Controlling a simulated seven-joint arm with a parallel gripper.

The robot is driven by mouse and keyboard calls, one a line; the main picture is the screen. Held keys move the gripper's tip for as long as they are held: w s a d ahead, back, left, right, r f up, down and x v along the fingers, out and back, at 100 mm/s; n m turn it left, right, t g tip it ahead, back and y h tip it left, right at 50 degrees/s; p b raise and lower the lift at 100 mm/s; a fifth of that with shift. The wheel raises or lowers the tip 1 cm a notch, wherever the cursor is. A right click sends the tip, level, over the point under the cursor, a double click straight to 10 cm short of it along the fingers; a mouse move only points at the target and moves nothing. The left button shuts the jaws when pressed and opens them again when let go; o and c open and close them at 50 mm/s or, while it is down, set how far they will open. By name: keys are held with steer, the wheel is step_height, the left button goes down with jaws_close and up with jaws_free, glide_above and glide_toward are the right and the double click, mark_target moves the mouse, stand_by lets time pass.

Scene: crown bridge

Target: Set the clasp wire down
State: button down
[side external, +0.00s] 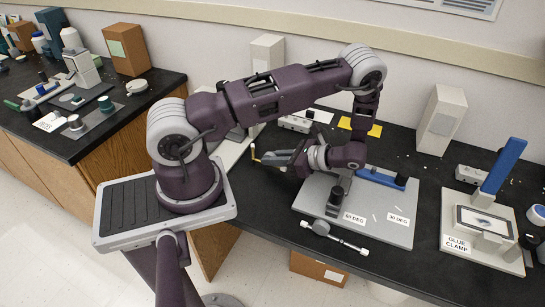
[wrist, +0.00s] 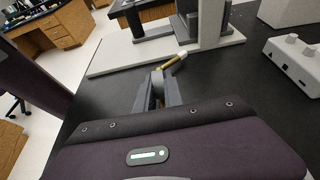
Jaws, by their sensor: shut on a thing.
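My gripper (side external: 264,157) reaches left over the black bench, level and a little above it. It is shut on a short, thin brass-coloured piece with a pale end, the clasp wire (side external: 253,152). In the wrist view the clasp wire (wrist: 173,62) sticks out slantwise from the tips of my gripper (wrist: 158,82). The part between the fingers is hidden, and no fine wire shape can be made out. The piece appears clear of the bench, near the white base plate (wrist: 115,58) of an instrument.
A grey board (side external: 350,228) with cards reading 60 DEG and 30 DEG lies right of my gripper. A metal tool (side external: 335,239) lies before it. A glue clamp stand (side external: 490,250) is far right. A white control box (wrist: 295,58) stands at right. Black bench between is clear.

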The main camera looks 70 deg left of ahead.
steer(key=shift+f, duration=0.55)
steer(key=c, duration=1.4)
jaws_free()
steer(key=shift+o, duration=0.2)
